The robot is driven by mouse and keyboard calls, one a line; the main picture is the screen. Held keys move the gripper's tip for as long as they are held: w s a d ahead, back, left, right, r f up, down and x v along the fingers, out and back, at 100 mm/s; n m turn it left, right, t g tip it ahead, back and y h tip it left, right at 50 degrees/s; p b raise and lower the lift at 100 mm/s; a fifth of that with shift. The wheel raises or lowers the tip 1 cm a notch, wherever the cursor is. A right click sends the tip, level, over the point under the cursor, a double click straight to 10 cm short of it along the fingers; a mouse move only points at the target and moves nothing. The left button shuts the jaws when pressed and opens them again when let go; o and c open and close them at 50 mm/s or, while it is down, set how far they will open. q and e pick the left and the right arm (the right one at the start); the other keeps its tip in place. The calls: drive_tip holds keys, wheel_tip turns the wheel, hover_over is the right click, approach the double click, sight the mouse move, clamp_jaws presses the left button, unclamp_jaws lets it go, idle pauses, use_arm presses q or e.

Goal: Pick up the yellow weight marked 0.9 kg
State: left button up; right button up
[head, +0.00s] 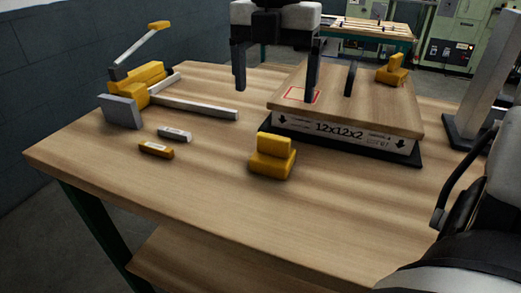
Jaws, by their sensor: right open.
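A yellow stepped block (272,157), shaped like a weight, stands on the wooden table in front of the boxed filter. A similar yellow block (392,70) stands on the far right of the wooden board on top of that box. I cannot read a 0.9 kg mark on either one. My right gripper (276,92) hangs at the top middle, its two dark fingers wide apart with nothing between them. It is above and beyond the nearer block, by the left part of the board. My left gripper is not in view.
The filter box (340,134), marked 12x12x2, carries the wooden board (375,105) with a slim dark upright piece (350,78). A yellow-and-grey lever tool (150,85) and two small bars, grey (174,134) and yellow (156,150), lie left.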

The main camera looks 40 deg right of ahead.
sight(273, 136)
wheel_tip(273, 136, down, 7)
drive_tip(key=shift+s, duration=0.15)
drive_tip(key=shift+d+f, duration=0.15)
drive_tip(key=shift+f, duration=2.95)
drive_tip(key=c, duration=1.5)
drive_tip(key=shift+r, duration=0.1)
drive_tip(key=shift+c, duration=1.3)
drive_tip(key=shift+w+r, duration=0.1)
drive_tip(key=shift+w, duration=0.1)
